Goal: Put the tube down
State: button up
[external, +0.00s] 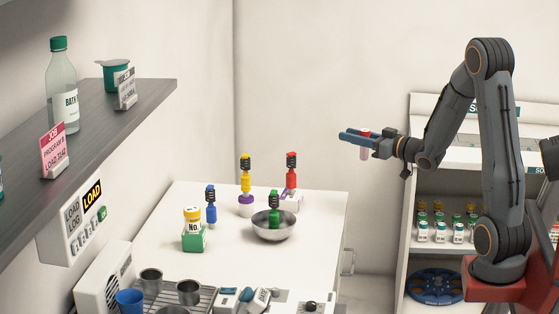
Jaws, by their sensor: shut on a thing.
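My gripper (345,136) is in the air in the external view, above and to the right of the white table's far end. It is shut on a small tube (364,153) with a red top and a pale pinkish body. The tube hangs roughly upright between the blue fingers, clear of any surface. The near finger hides part of it.
The white table (325,218) bears a metal bowl (273,230) with a green item, upright yellow, red and blue items, and a green holder (194,240) with a yellow-capped jar. A shelf unit (478,160) with bottles stands right. Cups (130,302) stand front left.

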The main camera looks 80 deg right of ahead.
jog(key=s+d+r+m+g+h, duration=0.3)
jog(key=s+d, duration=0.1)
jog(key=s, duration=0.4)
jog(key=s+d+r+m+g+h, duration=0.2)
jog(key=s+d+r+h, duration=0.15)
jog(key=s, duration=0.45)
jog(key=s+d+r+m+g+h, duration=0.1)
jog(key=s+r+m+g, duration=0.1)
jog(key=s, duration=0.8)
jog(key=s+d+r+m+g+h, duration=0.1)
jog(key=s+r+m+g+h, duration=0.1)
jog(key=s+g, duration=0.4)
jog(key=s+m, duration=0.1)
jog(key=s, duration=0.3)
jog(key=shift+s+r+m, duration=0.15)
jog(key=shift+s+m, duration=0.1)
jog(key=shift+m, duration=0.15)
jog(key=shift+h, duration=0.25)
